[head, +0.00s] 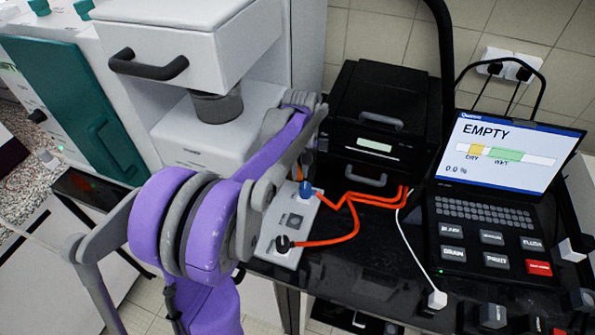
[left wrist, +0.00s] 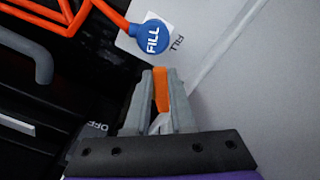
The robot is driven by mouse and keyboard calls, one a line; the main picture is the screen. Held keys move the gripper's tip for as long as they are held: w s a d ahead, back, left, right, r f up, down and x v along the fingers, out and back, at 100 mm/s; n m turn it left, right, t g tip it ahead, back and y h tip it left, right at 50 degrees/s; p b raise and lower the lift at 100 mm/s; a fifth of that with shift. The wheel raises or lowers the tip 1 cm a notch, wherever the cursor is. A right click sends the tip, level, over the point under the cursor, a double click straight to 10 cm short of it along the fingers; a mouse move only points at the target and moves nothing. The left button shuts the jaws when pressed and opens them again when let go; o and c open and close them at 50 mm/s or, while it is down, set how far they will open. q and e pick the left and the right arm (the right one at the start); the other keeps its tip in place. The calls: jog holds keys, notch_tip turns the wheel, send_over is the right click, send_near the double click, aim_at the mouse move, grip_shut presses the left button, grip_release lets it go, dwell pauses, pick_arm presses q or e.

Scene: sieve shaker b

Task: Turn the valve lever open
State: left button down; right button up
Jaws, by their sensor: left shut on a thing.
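My left gripper (left wrist: 160,82) is shut on a narrow orange piece (left wrist: 161,92) in the left wrist view. The orange piece looks like the valve lever's handle, but its pivot and most of its length are hidden by the fingers. A blue round knob marked FILL (left wrist: 152,37) sits just beyond the fingertips, apart from them. The blue knob (head: 306,190) also shows in the head view on a white control box (head: 307,213). There my purple and grey left arm covers most of the gripper. My right gripper is not in view.
Orange cables (head: 345,238) run from the white box to a black unit (head: 378,120) behind it. A laptop-like console (head: 510,150) reading EMPTY and 0.0 % stands at the right. A white machine with a dark handle (head: 150,65) stands behind my left arm.

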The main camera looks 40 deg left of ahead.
pick_arm(q)
jog(key=n, duration=0.1)
jog(key=w+n, duration=0.1)
jog(key=shift+d+n, duration=0.3)
jog(key=shift+n, duration=0.1)
jog(key=n, duration=0.1)
jog(key=w+n, duration=0.1)
jog(key=shift+d+n+b, duration=0.15)
jog(key=shift+n+b, duration=0.15)
jog(key=shift+b, duration=0.1)
jog(key=n, duration=0.1)
jog(key=w+n, duration=0.1)
jog(key=n, duration=0.1)
jog(key=shift+w, duration=0.25)
jog(key=shift+w+n, duration=0.4)
jog(key=shift+n, duration=0.8)
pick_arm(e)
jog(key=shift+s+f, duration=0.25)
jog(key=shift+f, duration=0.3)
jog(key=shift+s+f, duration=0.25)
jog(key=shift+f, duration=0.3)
pick_arm(q)
jog(key=shift+w, duration=0.1)
